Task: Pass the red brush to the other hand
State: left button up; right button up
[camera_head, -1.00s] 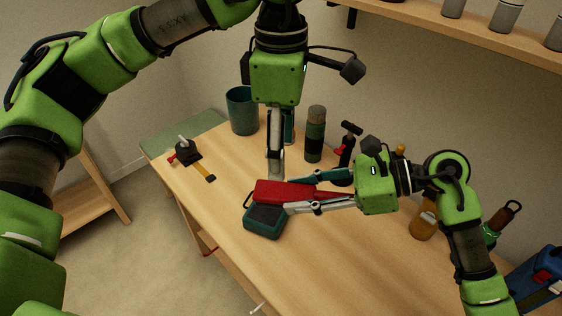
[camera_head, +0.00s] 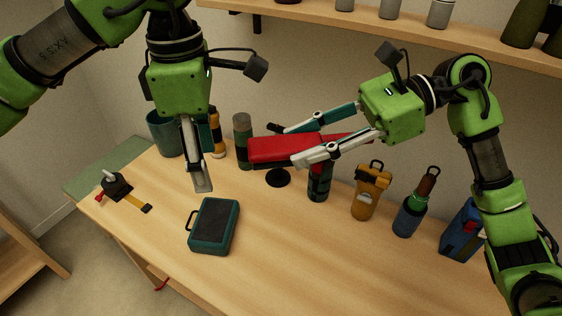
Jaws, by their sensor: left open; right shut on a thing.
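The red brush (camera_head: 275,149) is a long red block with a narrower red end. My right gripper (camera_head: 292,144) is shut on it and holds it level above the back of the table, its head pointing left. My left gripper (camera_head: 202,180) points down to the left of the brush, apart from it. It is open and empty, seen edge-on, so the gap between its fingers is hard to make out.
A teal case (camera_head: 214,226) lies on the wooden table (camera_head: 300,250), below my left gripper. A tape-measure-like tool (camera_head: 118,187) lies at left. A teal cup (camera_head: 167,135), a flask (camera_head: 243,140), a yellow-brown lantern (camera_head: 370,190) and a bottle (camera_head: 410,213) stand along the back. The front middle is clear.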

jog(key=shift+d+r, duration=0.25)
jog(key=shift+r, duration=0.1)
jog(key=shift+d+r, duration=0.1)
pick_arm(q)
notch_tip(320, 180, up, 15)
send_over(273, 144)
pick_arm(e)
jog(key=shift+s+d, duration=0.1)
pick_arm(q)
notch_tip(273, 144, down, 12)
jog(key=shift+r, duration=0.1)
jog(key=c, duration=1.3)
pick_arm(e)
jog(key=o, duration=1.2)
